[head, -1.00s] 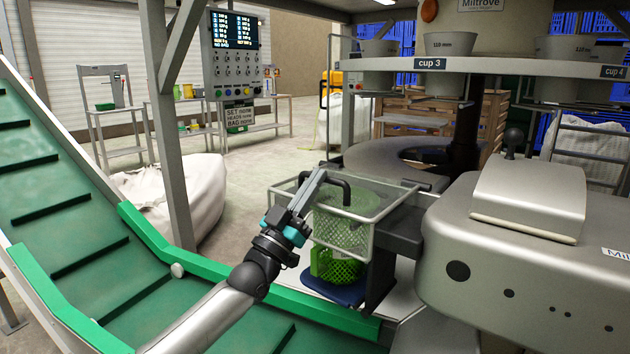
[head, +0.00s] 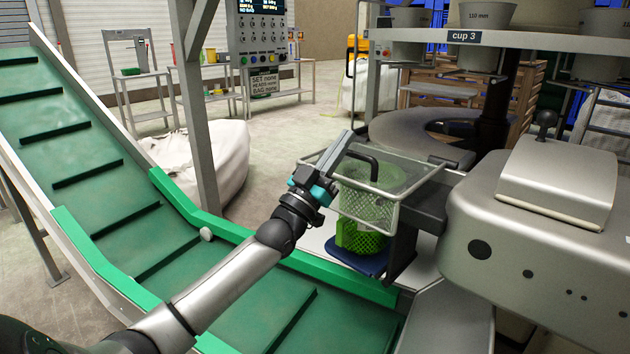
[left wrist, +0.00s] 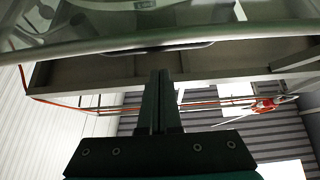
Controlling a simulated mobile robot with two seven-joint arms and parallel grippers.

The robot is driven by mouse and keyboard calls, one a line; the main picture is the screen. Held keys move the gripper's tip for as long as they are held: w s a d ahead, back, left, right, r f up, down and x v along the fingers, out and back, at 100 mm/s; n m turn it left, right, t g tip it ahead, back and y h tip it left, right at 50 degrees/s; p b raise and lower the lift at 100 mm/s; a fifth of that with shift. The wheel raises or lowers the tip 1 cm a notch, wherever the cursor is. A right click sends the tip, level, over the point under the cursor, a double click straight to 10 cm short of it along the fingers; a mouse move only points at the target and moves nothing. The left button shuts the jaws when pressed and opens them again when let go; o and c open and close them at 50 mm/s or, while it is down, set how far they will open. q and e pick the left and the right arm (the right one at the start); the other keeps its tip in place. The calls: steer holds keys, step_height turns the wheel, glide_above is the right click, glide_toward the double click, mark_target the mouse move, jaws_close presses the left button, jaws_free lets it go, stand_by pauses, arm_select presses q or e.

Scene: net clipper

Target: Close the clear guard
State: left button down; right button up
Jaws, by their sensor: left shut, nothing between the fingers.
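The clear guard (head: 408,176) is a see-through panel in a pale metal frame. In the head view it lies out roughly level above a green mesh net (head: 365,208), with a black handle (head: 366,157) near its left end. My left gripper (head: 346,140) is shut and empty, by the guard's left end and close to the handle. I cannot tell whether it touches. In the left wrist view its shut fingers (left wrist: 158,100) point towards the guard's rim bar (left wrist: 130,46), which crosses above them. My right gripper is not in view.
A green conveyor (head: 95,185) slopes down at left and runs under my left arm. A grey machine housing (head: 545,235) stands close at right. A steel post (head: 196,110) rises behind the arm. A cup carousel (head: 470,40) is above and behind the guard.

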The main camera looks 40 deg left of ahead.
arm_select(q)
steer(key=f+p+v, duration=0.1)
steer(key=v, duration=0.8)
steer(key=shift+w+f+p, duration=0.2)
steer(key=shift+w+p, duration=0.1)
steer(key=shift+p, duration=0.05)
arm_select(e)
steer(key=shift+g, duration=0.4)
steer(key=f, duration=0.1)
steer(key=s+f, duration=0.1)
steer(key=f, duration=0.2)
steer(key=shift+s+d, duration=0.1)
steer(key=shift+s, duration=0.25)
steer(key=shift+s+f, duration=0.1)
